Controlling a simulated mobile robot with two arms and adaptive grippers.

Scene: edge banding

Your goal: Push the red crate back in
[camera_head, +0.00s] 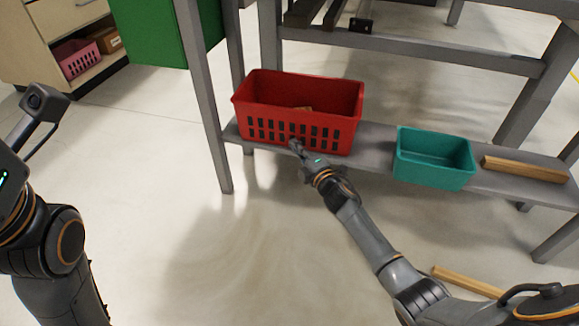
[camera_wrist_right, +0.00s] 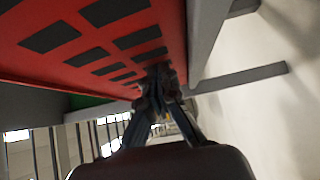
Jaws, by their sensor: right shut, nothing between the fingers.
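The red crate (camera_head: 346,138) stands on the low grey shelf (camera_head: 375,152) of the workbench, at its left end. Its slotted front side faces me, and a small brown item lies inside. My right gripper (camera_head: 296,146) is shut and empty, with its fingertips at the lower middle of the crate's front; they look to be touching or very close. In the right wrist view, the slotted red wall (camera_wrist_right: 95,55) fills the upper left, and the shut fingers (camera_wrist_right: 158,78) are right against or beside it.
A teal bin (camera_head: 434,172) and a wooden strip (camera_head: 525,168) sit to the right on the shelf. Another wooden strip (camera_head: 467,281) lies lower right. A grey bench leg (camera_head: 206,95) stands left of the crate. A pink basket (camera_head: 78,59) is in a cabinet at the back left.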

